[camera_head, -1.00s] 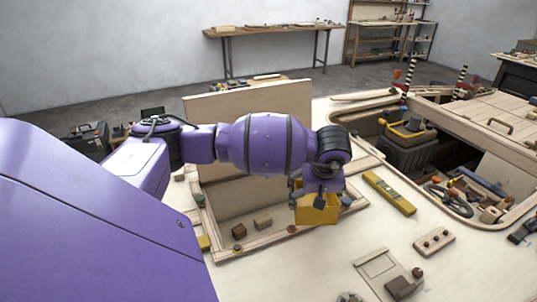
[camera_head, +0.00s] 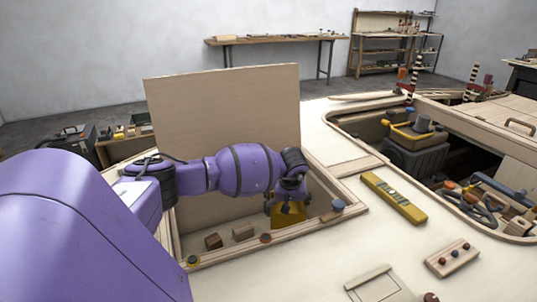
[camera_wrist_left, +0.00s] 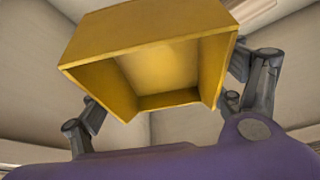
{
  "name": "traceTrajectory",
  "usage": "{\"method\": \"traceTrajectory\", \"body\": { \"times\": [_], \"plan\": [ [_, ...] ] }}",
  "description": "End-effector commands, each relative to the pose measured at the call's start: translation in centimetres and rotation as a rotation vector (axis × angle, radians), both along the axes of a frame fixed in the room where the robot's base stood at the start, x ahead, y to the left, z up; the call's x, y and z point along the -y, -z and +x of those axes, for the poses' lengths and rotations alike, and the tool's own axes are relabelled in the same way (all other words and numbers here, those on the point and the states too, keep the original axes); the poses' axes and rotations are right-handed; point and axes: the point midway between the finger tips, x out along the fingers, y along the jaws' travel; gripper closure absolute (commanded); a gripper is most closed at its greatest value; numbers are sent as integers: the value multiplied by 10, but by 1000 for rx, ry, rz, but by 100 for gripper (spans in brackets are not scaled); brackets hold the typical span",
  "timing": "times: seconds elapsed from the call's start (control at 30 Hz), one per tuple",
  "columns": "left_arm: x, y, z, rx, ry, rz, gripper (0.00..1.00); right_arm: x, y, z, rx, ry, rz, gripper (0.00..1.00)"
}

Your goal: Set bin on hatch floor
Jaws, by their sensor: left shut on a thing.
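A small yellow bin (camera_head: 289,217) is held by my left gripper (camera_head: 287,203) inside the open hatch. In the left wrist view the bin (camera_wrist_left: 150,50) fills the upper middle, its open inside facing the camera, with the fingers (camera_wrist_left: 170,105) on either side of it. The raised hatch lid (camera_head: 225,105) stands behind my arm. I cannot tell whether the bin touches the floor. My right gripper is not in view.
A yellow level (camera_head: 394,197) lies on the deck to the right. A second opening holds a dark case (camera_head: 415,155) and tools. A knobbed wooden block (camera_head: 452,258) sits at front right.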

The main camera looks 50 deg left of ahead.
Motion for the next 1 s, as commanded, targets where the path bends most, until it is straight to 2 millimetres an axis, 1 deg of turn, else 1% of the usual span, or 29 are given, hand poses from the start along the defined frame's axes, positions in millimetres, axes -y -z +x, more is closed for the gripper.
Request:
{"method": "traceTrajectory", "body": {
  "times": [0.03, 0.17, 0.3, 0.4, 0.57, 0.8, 1.0],
  "plan": [
    [-1, 6, 2, -1, 5, 1, 42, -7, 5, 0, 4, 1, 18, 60],
    [0, 21, 3, -2, 14, -1, 42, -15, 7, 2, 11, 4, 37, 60],
    [0, 47, 3, -2, 14, -2, 42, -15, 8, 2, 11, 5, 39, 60],
    [0, 61, 4, 0, 13, -1, 42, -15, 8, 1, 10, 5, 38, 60],
    [-1, 73, 4, 0, 14, 0, 42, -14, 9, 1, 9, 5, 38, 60],
    [0, 104, 3, -1, 13, -1, 42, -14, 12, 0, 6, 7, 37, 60],
    [-1, 106, 4, 1, 15, 1, 42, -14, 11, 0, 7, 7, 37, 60]
  ]
}}
